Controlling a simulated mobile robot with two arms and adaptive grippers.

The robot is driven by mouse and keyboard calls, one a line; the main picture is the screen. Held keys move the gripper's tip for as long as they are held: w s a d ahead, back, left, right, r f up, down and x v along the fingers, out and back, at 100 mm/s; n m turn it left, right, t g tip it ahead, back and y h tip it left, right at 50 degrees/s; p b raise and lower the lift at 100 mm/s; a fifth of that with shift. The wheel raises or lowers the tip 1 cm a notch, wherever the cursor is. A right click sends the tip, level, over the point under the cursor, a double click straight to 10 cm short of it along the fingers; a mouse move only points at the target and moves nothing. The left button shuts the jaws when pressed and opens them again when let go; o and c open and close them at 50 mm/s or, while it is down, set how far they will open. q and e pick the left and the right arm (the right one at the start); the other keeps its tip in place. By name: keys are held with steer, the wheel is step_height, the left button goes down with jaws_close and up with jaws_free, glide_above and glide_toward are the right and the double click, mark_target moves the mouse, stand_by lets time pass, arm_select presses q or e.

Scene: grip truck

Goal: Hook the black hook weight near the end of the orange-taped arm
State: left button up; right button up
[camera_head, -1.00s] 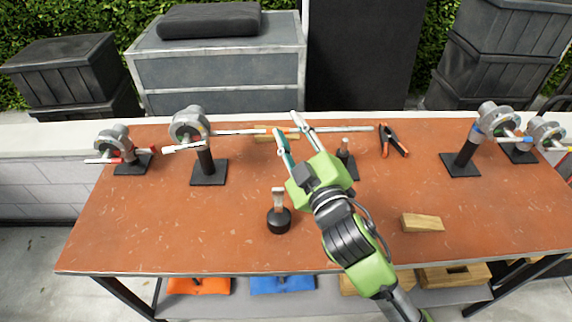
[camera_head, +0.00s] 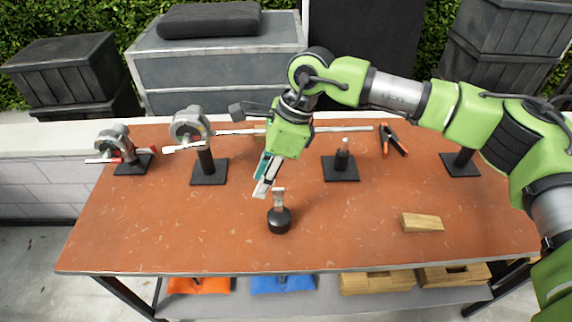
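The black hook weight (camera_head: 279,221) stands upright on the table, with its pale hook (camera_head: 279,196) on top. My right gripper (camera_head: 264,190) points down just above and left of the hook, with nothing in its fingers. Its two fingers overlap in this view but look apart. The long arm (camera_head: 345,129) runs right from the grey hub (camera_head: 188,126) on a black stand. My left gripper is out of view.
A smaller stand with a red-marked arm (camera_head: 125,158) is at far left. A black-based post (camera_head: 341,168), an orange-black clamp (camera_head: 393,141) and a wooden block (camera_head: 422,222) are on the table (camera_head: 350,232). The front left is clear.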

mark_target(278, 188)
steer(key=shift+w+d+f+t+h+b, duration=0.15)
steer(key=shift+w+d+f+h, duration=0.2)
steer(key=shift+d, duration=0.4)
steer(key=shift+w+d+f+t+h+b, duration=0.15)
steer(key=shift+w+d+f+h, duration=0.15)
steer(key=shift+w+d, duration=0.35)
steer(key=shift+w+d+f+t+h+b, duration=0.15)
steer(key=shift+w+d+f+h, duration=0.15)
steer(key=shift+d, duration=0.55)
steer(key=b+x, duration=0.3)
steer(key=x, duration=0.1)
steer(key=shift+f, duration=0.3)
steer(key=shift+b+x, duration=0.9)
steer(key=shift+x, duration=0.05)
steer(key=shift+s+a+r, duration=0.1)
jaws_close()
steer(key=shift+r, duration=0.2)
